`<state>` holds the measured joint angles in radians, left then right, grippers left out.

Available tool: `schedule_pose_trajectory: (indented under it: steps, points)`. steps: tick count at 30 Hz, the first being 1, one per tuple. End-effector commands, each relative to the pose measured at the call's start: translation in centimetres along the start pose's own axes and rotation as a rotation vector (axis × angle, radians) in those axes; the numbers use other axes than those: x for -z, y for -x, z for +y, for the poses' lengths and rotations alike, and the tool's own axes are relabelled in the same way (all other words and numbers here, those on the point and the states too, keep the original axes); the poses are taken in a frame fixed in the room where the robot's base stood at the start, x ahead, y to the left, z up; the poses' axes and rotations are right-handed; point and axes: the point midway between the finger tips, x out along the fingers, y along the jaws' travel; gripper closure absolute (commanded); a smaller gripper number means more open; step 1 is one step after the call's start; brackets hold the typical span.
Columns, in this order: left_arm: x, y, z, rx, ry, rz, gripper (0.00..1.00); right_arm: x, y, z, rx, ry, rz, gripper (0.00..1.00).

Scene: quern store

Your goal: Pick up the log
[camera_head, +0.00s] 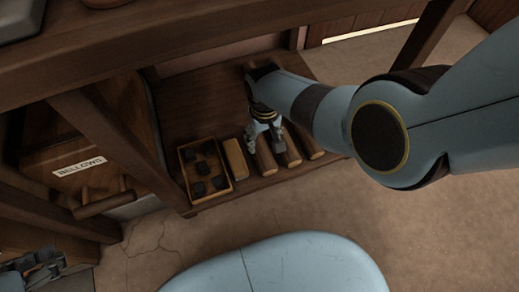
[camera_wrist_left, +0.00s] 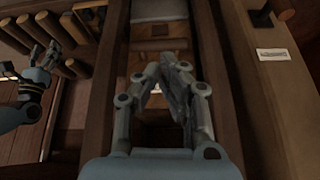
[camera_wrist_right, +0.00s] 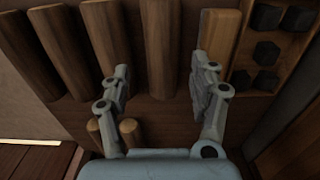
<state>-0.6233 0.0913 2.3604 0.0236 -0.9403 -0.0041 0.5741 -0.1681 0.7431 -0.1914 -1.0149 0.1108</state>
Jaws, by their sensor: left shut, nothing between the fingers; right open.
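Several brown logs lie side by side on a low wooden shelf in the head view; the nearest to the tan block is one log (camera_head: 265,158), and it shows in the right wrist view (camera_wrist_right: 160,45). My right gripper (camera_head: 265,125) is above the row, pointing down, open and empty. In the right wrist view its fingertips (camera_wrist_right: 162,75) appear on either side of that log, one over the neighbouring log (camera_wrist_right: 105,35), the other over the tan block (camera_wrist_right: 222,35). I cannot tell its height. My left gripper (camera_wrist_left: 165,65) is shut and empty, far from the logs, at the lower left.
A tray (camera_head: 221,190) with several dark lumps stands left of the tan block. A wooden box labelled BELLOWS (camera_head: 78,166) stands further left. Wooden beams (camera_head: 105,125) cross above the shelf. The floor (camera_head: 430,225) at the right is clear.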

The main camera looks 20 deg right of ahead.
Motion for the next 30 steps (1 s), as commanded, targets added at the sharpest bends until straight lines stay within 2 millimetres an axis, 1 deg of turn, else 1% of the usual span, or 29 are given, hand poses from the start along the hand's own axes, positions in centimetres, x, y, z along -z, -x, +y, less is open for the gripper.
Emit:
schedule_pose_trajectory:
  steps: [1,3,9,13,20,25,30]
  points:
    - [-0.6,-1.0,0.0,0.002,0.001,0.024,1.00,-0.2,-1.0,0.0,0.000,0.000,-0.005,0.38]
    - [-0.7,-1.8,0.1,0.005,0.000,0.073,1.00,-0.3,-1.6,0.0,0.000,0.000,-0.005,0.38]
    - [-1.2,-3.4,0.1,0.012,-0.004,0.204,1.00,-0.2,-3.2,0.0,0.000,0.000,-0.004,0.38]
    - [-1.3,-3.7,0.2,0.013,-0.006,0.262,1.00,-0.1,-3.7,0.0,0.000,0.000,-0.002,0.38]
    - [-1.6,-4.0,0.3,0.015,-0.008,0.311,1.00,-0.1,-4.2,0.0,0.000,-0.001,-0.001,0.38]
    - [-2.7,-4.6,0.5,0.015,-0.015,0.408,1.00,-0.3,-5.6,-0.2,0.001,-0.001,-0.005,0.38]
    - [-3.5,-4.5,0.8,0.014,-0.022,0.531,1.00,-0.4,-6.9,-0.3,0.001,-0.001,-0.004,0.38]
